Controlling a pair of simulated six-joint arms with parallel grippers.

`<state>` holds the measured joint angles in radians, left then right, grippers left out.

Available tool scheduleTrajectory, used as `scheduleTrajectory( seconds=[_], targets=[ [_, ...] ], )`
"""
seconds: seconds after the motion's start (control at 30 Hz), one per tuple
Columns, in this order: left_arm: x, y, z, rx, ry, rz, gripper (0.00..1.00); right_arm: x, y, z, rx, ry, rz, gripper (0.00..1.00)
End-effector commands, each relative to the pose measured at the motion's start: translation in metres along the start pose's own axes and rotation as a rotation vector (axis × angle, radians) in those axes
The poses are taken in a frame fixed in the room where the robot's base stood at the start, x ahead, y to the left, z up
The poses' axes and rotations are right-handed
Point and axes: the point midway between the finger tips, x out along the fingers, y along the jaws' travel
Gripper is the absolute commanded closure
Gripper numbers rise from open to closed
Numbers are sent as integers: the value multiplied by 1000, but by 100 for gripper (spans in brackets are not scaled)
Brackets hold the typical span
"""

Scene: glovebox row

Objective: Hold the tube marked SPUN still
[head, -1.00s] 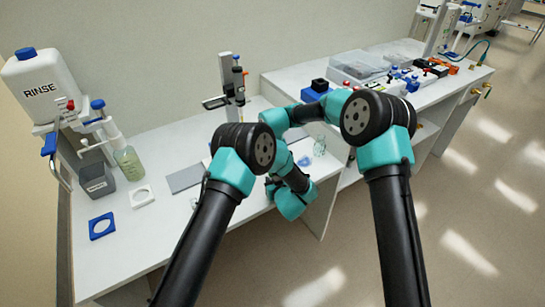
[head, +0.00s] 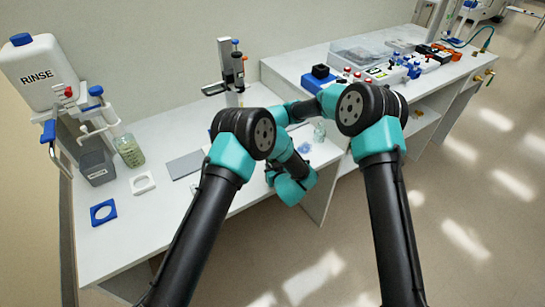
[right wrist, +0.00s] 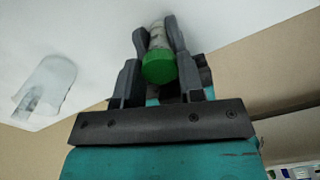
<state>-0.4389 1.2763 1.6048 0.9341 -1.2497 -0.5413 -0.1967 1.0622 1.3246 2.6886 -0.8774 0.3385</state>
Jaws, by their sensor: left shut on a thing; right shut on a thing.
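In the right wrist view my right gripper (right wrist: 158,38) is shut on a tube (right wrist: 157,38) with a green cap (right wrist: 158,67). The cap faces the camera and the fingers press the tube from both sides. I can read no marking on it. In the head view the tube and the right gripper's fingers are hidden behind my arms. My left arm's teal wrist end (head: 291,186) shows at the bench's front edge. The left gripper's fingers and anything between them cannot be made out.
A clear vessel shows at the left of the right wrist view (right wrist: 45,88). The RINSE bottle (head: 38,75), a grey bin (head: 97,168), a clear bottle (head: 130,152) and a blue square ring (head: 95,221) are on the left. A black-and-grey stand (head: 230,75) rises behind my arms. Racks crowd the right bench.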

Motion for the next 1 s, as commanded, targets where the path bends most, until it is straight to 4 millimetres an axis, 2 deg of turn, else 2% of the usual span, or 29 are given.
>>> scheduleTrajectory(
  seconds=[0.03,0.23,0.47,0.8,1.0],
  targets=[
    [0,0,0,0,0,0,100,0,0,0,0,0,0,76],
    [0,0,0,0,0,0,100,0,0,0,0,0,0,94],
    [0,0,0,0,0,0,100,0,0,0,-74,0,0,94],
    [0,0,0,0,0,0,100,0,0,0,-479,0,0,94],
    [0,0,0,0,0,0,100,0,0,0,-588,0,0,94]
  ],
)
